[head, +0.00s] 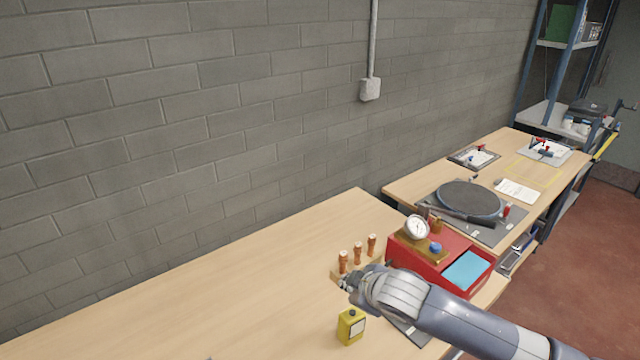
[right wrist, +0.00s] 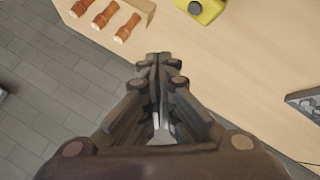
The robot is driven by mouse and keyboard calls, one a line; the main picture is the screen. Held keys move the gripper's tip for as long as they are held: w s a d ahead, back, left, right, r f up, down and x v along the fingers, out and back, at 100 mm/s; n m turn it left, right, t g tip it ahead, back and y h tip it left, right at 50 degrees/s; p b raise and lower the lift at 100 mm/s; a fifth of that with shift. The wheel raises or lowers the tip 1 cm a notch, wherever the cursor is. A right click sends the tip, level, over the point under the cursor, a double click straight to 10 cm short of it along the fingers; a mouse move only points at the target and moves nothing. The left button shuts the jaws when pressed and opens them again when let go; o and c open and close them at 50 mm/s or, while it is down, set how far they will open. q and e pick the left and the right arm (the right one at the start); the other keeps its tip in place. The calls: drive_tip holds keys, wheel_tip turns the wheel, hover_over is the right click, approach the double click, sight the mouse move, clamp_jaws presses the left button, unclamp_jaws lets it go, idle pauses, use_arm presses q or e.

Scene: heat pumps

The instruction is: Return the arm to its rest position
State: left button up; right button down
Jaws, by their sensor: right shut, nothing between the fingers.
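My right gripper (head: 347,283) is over the wooden workbench (head: 230,310) in the head view, its arm coming in from the lower right. In the right wrist view the gripper (right wrist: 160,58) has its fingers together with nothing between them. It is beside a wooden block holding three copper-coloured fittings (head: 357,254), which also show at the top left of the right wrist view (right wrist: 103,18). My left gripper is in neither view.
A yellow device (head: 350,327) stands on the bench near the gripper. A red case (head: 436,258) with a gauge (head: 417,228) and a blue pad lies behind my arm. A second bench (head: 430,186) holds a dark round plate. The bench's left part is clear.

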drive_tip(key=s+a+f+m+g, duration=0.1)
drive_tip(key=s+a+f, duration=0.25)
drive_tip(key=s, duration=0.35)
drive_tip(key=s+d+f+m+g+h, duration=0.1)
drive_tip(key=s+d+f+m, duration=0.2)
drive_tip(key=s, duration=0.6)
drive_tip(key=s+d+f+m+g, duration=0.25)
drive_tip(key=s+d, duration=0.25)
drive_tip(key=s, duration=0.3)
drive_tip(key=s+d+f+m+g+h, duration=0.15)
drive_tip(key=s+d+m, duration=0.25)
drive_tip(key=s, duration=0.5)
wheel_tip(320, 180, down, 34)
drive_tip(key=s+b, duration=0.2)
drive_tip(key=b, duration=0.5)
drive_tip(key=s+d+f+g+b, duration=0.1)
drive_tip(key=s+f+b, duration=0.1)
drive_tip(key=s+f, duration=0.6)
drive_tip(key=s+d+f+b, duration=0.2)
drive_tip(key=s+f, duration=0.6)
drive_tip(key=f, duration=0.4)
drive_tip(key=shift+s+d+f+n+g+b, duration=0.2)
drive_tip(key=shift+s+d+n+g+b, duration=0.1)
drive_tip(key=shift+n+g+b, duration=0.15)
